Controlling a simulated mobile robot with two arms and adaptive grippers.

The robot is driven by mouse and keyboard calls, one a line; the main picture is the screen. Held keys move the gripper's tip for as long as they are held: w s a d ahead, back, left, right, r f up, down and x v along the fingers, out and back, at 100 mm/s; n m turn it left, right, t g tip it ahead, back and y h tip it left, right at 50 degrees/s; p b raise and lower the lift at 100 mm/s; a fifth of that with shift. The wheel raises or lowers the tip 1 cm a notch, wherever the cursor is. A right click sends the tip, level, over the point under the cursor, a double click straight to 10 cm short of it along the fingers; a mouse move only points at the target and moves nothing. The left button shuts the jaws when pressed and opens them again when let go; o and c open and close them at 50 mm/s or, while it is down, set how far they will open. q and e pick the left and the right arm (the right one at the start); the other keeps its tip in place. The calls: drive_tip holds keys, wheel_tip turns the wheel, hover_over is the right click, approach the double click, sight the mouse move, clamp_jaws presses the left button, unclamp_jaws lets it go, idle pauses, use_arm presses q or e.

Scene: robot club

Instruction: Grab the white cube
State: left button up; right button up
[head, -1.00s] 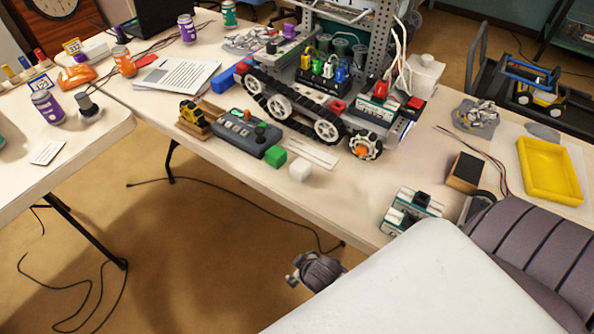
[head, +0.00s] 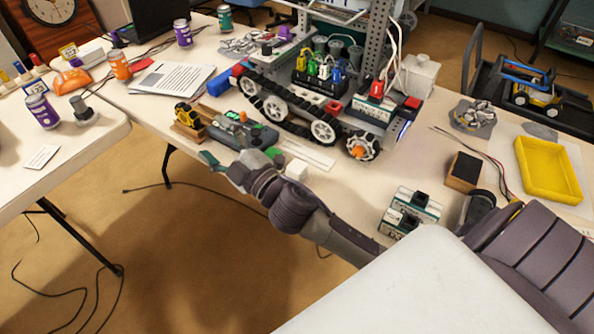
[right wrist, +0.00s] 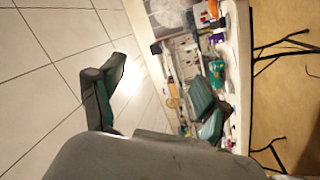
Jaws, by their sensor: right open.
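The white cube (head: 296,169) sits on the long table near its front edge, partly covered by my right arm in the head view. The green cube (head: 274,153) is just left of it, mostly hidden behind my right gripper. My right gripper (head: 236,163) is open at the table's front edge, left of the white cube and apart from it. In the right wrist view its two fingers (right wrist: 155,100) are spread wide with nothing held between them. I cannot make out the white cube in that view. My left gripper is not in view.
A tracked robot (head: 300,105) stands behind the cubes. A grey control box (head: 240,130) lies behind my gripper. Green-and-white modules (head: 410,212), a dark-topped block (head: 464,170) and a yellow tray (head: 548,170) are to the right. White strips lie behind the white cube.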

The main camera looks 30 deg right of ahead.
drive_tip(key=s+a+r+n+g+y, duration=0.1)
drive_tip(key=a+r+n+g+y, duration=0.1)
drive_tip(key=a+n+g+y, duration=0.6)
drive_tip(key=s+a+r+n+g+y, duration=0.1)
drive_tip(key=a+r+n+g+y, duration=0.3)
drive_tip(key=n, duration=0.8)
drive_tip(key=n+g+h, duration=0.7)
drive_tip(key=h, duration=1)
hover_over(295, 165)
drive_tip(key=f, duration=1.8)
drive_tip(key=shift+w+a, duration=0.2)
drive_tip(key=shift+a, duration=0.2)
drive_tip(key=f, duration=0.3)
drive_tip(key=d+f+p, duration=0.1)
drive_tip(key=f, duration=0.1)
drive_tip(key=shift+s+f, duration=0.2)
drive_tip(key=shift+f, duration=0.4)
